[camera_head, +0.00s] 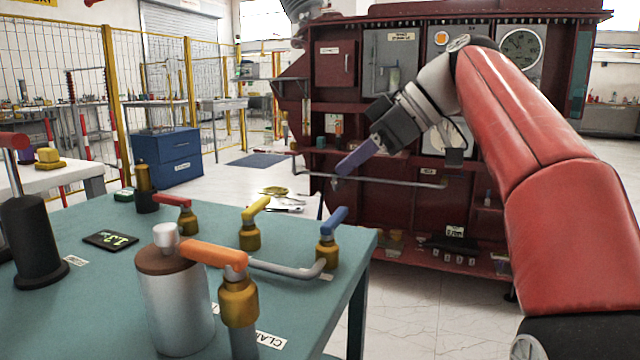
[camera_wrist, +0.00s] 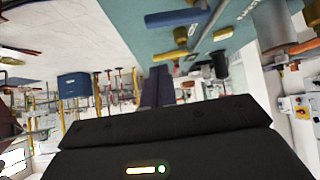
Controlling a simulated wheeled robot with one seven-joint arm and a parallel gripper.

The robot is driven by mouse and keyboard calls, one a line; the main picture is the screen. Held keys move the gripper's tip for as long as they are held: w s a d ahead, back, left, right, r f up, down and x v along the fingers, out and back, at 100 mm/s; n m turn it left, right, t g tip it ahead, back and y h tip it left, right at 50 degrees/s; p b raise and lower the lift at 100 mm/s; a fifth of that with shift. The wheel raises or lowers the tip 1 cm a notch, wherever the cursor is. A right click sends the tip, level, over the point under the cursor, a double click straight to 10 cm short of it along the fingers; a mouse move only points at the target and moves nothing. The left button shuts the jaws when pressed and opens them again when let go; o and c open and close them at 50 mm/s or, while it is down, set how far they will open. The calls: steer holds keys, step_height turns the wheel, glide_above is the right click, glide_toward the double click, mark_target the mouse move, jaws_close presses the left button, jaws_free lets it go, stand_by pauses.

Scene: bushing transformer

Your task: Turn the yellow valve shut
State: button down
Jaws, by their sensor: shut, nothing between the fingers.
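The yellow valve (camera_head: 256,208) stands on the teal table, a yellow handle on a brass body, between the red-handled valve and the blue-handled valve. Its handle slants up to the right in the head view. My gripper (camera_head: 347,167) is beyond the table's right edge, higher than the valve and apart from it. Its purple fingers are together with nothing held. The fingers also show in the wrist view (camera_wrist: 155,86), pointing away, with the table and valves above them in that picture.
The blue-handled valve (camera_head: 332,222) is nearest my gripper. The red-handled valve (camera_head: 178,203) is left of the yellow one. An orange-handled valve (camera_head: 222,256) and a grey cylinder (camera_head: 176,305) stand in front. A dark red panel rig (camera_head: 340,85) stands behind my gripper.

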mark_target(257, 209)
steer(key=b+x, duration=0.2)
steer(key=x, duration=0.7)
steer(key=shift+s+a+f, duration=0.15)
steer(key=shift+a+f, duration=0.1)
steer(key=shift+f, duration=0.05)
steer(key=shift+w+a, duration=0.25)
steer(key=shift+a, duration=0.8)
steer(key=shift+w+a, duration=0.2)
steer(key=shift+a, duration=0.85)
